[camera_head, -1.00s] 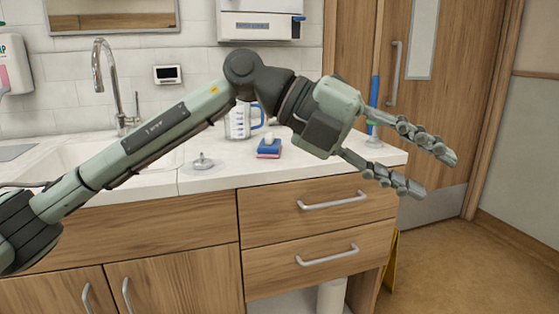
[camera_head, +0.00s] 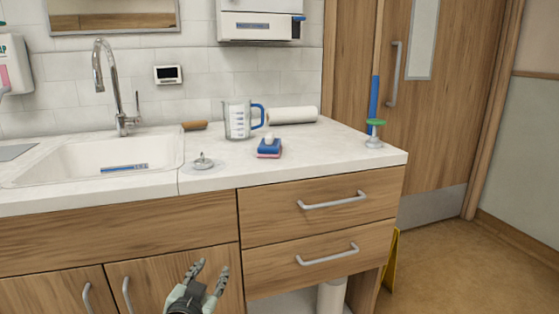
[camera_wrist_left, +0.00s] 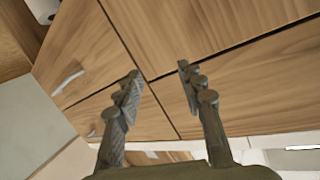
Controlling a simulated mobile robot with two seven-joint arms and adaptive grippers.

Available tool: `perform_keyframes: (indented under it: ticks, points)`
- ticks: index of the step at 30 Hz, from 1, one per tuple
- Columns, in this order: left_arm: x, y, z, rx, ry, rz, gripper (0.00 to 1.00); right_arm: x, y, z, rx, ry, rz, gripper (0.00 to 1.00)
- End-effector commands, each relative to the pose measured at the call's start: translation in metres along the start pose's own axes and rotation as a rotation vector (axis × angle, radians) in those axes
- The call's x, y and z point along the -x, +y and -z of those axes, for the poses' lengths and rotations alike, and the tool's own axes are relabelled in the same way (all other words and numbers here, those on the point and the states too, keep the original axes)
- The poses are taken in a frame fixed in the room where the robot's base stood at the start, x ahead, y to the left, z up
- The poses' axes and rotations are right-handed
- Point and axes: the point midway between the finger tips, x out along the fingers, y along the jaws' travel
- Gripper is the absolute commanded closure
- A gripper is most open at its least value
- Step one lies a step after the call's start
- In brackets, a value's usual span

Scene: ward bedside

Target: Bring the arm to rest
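My left gripper (camera_head: 208,275) is low at the bottom of the head view, in front of the cabinet doors below the counter. Its two fingers are spread apart with nothing between them. In the left wrist view the open fingers (camera_wrist_left: 158,82) point at the wooden cabinet fronts (camera_wrist_left: 200,35), with an empty gap between them. The rest of the left arm is out of the head view. My right gripper is in neither view.
The sink (camera_head: 90,155) is left. A yellow sign (camera_head: 392,262) stands right.

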Motion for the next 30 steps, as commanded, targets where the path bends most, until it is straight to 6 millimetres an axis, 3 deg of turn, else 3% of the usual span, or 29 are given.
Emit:
perform_keyframes:
  ticks: [1, 3, 5, 9, 12, 15, 19, 30]
  points:
    - [0.011, -0.001, -0.04, 0.016, -0.1, 0.004, 0.61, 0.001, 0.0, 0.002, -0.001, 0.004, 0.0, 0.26]
    - [0.029, -0.003, -0.091, 0.034, -0.237, 0.007, 0.61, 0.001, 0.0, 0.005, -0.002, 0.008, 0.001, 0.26]
    - [0.049, -0.004, -0.133, 0.046, -0.352, 0.005, 0.61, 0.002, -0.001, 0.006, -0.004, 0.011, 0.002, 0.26]
    - [0.108, -0.002, -0.223, 0.073, -0.618, -0.013, 0.61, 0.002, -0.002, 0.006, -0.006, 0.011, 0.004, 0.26]
    - [0.155, 0.001, -0.274, 0.087, -0.789, -0.033, 0.61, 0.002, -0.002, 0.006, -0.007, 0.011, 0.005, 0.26]
    - [0.198, 0.004, -0.31, 0.099, -0.926, -0.057, 0.61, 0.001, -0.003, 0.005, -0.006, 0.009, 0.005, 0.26]
    - [0.235, 0.007, -0.336, 0.109, -1.038, -0.08, 0.61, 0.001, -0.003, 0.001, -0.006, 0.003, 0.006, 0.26]
    - [0.237, 0.008, -0.337, 0.11, -1.044, -0.082, 0.61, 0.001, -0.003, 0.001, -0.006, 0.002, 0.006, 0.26]
